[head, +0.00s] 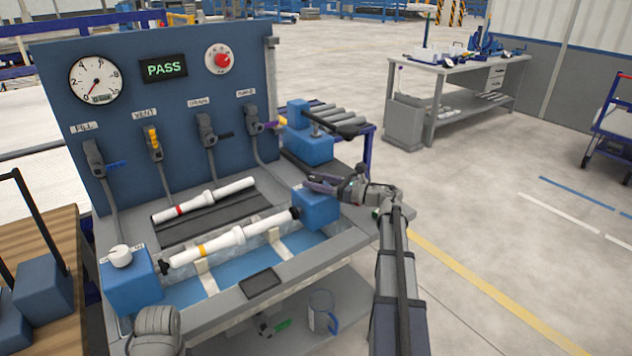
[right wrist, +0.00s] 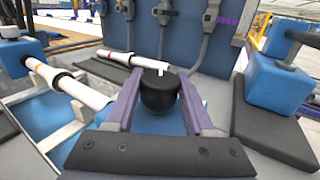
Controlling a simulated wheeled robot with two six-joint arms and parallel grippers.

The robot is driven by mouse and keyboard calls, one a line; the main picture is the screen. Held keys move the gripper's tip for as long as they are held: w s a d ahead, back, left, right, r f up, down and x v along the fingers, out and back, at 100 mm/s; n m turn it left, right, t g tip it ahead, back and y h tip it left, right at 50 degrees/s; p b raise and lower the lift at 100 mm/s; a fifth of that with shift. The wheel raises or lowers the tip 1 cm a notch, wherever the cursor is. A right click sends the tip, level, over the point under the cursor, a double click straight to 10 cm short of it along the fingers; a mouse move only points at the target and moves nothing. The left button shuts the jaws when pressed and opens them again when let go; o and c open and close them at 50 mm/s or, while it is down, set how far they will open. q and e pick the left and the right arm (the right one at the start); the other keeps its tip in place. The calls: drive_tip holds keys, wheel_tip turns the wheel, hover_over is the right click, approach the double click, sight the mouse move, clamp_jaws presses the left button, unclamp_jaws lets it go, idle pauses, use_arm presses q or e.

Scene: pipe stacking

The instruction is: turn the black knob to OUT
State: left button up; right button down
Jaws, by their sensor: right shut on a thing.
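The black knob (right wrist: 159,94) stands upright on the right blue block (head: 316,209) of the test bench. A short white mark (right wrist: 161,71) shows on it, pointing toward the back panel in the right wrist view. My right gripper (head: 322,184) is shut on the knob, with a purple finger on each side of it. In the head view the fingers hide the knob. No OUT lettering is readable near it.
A white pipe with a yellow band (head: 222,242) lies in the clear trough beside the right block. Another with a red band (head: 205,200) lies behind it. The left blue block (head: 130,285) has a white knob (head: 120,256). The back panel (head: 155,105) carries valves and a lit PASS display (head: 164,69).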

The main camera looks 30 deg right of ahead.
drive_tip(key=shift+w+d+n+g+y, duration=0.1)
drive_tip(key=shift+n+g+y, duration=0.4)
drive_tip(key=shift+y, duration=0.2)
drive_tip(key=shift+c, duration=1.4)
unclamp_jaws()
drive_tip(key=v, duration=0.7)
drive_tip(key=shift+s+d, duration=0.2)
drive_tip(key=shift+s, duration=0.1)
